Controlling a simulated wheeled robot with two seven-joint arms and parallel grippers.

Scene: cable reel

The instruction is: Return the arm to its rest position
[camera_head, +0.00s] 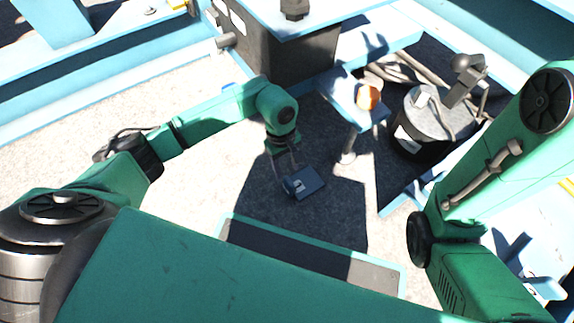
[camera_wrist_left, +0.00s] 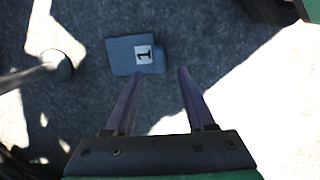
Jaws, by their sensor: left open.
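My left gripper (camera_head: 285,170) hangs at the end of my left arm above the shaded grey ground. In the left wrist view its two fingers (camera_wrist_left: 157,74) are spread apart with nothing between them. A small blue-grey block with a white label "1" (camera_head: 309,183) is just past the fingertips in the head view. The block also shows in the left wrist view (camera_wrist_left: 123,56), ahead of the fingers and slightly left. Its height above the ground is hard to tell. My right arm is at the right of the head view; its gripper is out of view.
A black drum with cables (camera_head: 421,136) stands at the right. A light-blue post-mounted stand with an orange knob (camera_head: 368,97) is left of it. A dark box (camera_head: 270,55) stands behind my left gripper. Light-blue rails run along the back. Open ground (camera_head: 200,190) lies to the left.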

